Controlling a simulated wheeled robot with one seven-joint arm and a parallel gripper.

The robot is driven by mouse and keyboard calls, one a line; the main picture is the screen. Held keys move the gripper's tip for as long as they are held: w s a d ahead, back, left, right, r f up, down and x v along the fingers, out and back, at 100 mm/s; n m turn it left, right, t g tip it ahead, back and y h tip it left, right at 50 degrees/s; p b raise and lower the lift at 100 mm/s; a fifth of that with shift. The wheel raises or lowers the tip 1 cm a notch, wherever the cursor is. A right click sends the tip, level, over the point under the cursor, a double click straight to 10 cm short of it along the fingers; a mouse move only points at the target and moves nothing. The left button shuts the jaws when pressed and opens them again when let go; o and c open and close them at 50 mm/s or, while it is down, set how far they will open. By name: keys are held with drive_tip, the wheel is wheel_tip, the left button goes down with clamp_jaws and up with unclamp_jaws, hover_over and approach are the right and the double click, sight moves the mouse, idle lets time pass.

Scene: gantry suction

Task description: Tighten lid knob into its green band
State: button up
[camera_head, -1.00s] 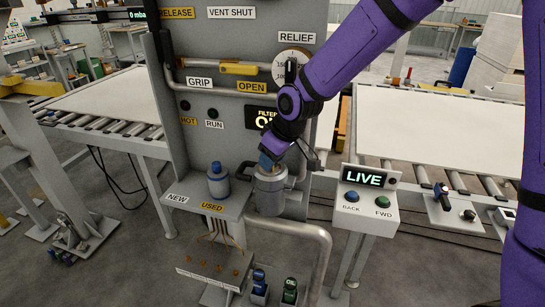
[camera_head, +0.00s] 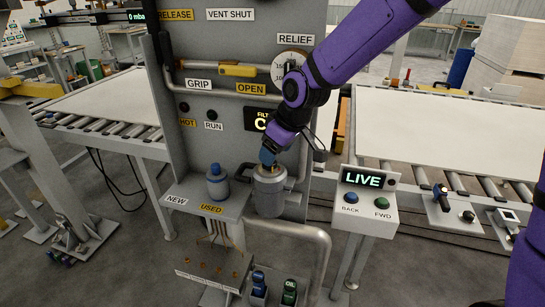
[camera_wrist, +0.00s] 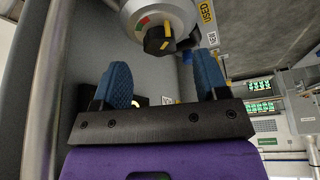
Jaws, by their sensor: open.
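The lid knob (camera_wrist: 156,43) is dark, on top of the grey round lid (camera_wrist: 132,10) in the wrist view. A yellow mark shows on the knob's upper right side. Small green and red marks (camera_wrist: 143,21) lie on the lid at the knob's upper left, and the yellow mark appears away from the green. My gripper (camera_wrist: 163,82) is open, its two blue fingers apart and empty. The knob lies ahead of the gap between them, apparently clear of both. In the head view my gripper (camera_head: 268,157) is just above the grey filter pot (camera_head: 268,197) and hides part of its top.
A spare blue-topped canister (camera_head: 217,184) stands left of the pot on the shelf. The grey panel (camera_head: 215,145) rises behind, with pipes and a gauge. A LIVE control box (camera_head: 368,200) is at the right. A bent pipe (camera_head: 318,250) runs below the pot.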

drive_tip(key=v, duration=0.7)
drive_tip(key=shift+r, duration=0.1)
drive_tip(key=shift+d, duration=0.1)
drive_tip(key=s+d+r+m+t+h, duration=0.1)
drive_tip(key=s+d+r+m, duration=0.4)
drive_tip(key=s+d, duration=0.6)
drive_tip(key=s+d+r+m+t+h, duration=0.1)
drive_tip(key=s+d+r+m, duration=0.4)
drive_tip(key=s+d, duration=0.7)
drive_tip(key=shift+s+r+h, duration=0.3)
drive_tip(key=shift+s+h, duration=0.3)
drive_tip(key=shift+h, duration=0.1)
